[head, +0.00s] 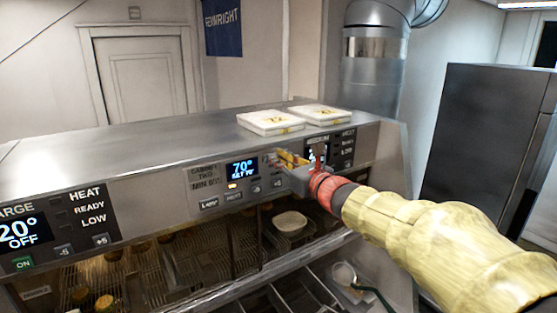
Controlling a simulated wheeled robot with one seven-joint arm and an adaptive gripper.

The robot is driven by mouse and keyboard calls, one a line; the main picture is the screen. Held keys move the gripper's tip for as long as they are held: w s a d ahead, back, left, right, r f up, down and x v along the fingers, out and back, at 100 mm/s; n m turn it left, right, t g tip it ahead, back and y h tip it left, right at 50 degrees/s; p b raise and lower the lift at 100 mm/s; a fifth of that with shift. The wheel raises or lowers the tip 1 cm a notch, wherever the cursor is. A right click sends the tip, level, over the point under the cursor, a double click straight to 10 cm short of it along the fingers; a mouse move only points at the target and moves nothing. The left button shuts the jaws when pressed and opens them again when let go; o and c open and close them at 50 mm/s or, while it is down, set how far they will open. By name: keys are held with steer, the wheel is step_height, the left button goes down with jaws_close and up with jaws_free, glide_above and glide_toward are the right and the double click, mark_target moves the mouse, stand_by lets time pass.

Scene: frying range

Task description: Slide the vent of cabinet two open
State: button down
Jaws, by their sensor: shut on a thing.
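The label of cabinet two (205,178) is on the steel front panel, left of a lit display reading 70° (243,169). My gripper (283,160) is at the panel just right of that display. It is shut on the vent slider of cabinet two, a small part at the panel face that the fingers mostly hide. How far the vent is open cannot be told from here. My yellow-sleeved arm reaches in from the lower right and covers part of the panel's right end.
Below the panel are wire racks (205,255) and a pale round item (290,221). A dark cabinet (480,140) stands at right, by a metal duct (372,80).

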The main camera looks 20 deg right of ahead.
steer(key=d, duration=0.2)
steer(key=w+d, duration=0.1)
steer(key=d, duration=0.1)
steer(key=shift+w+r, duration=0.1)
steer(key=c, duration=1.8)
jaws_free()
steer(key=shift+w+d, duration=0.1)
steer(key=shift+d, duration=0.05)
steer(key=v, duration=1.2)
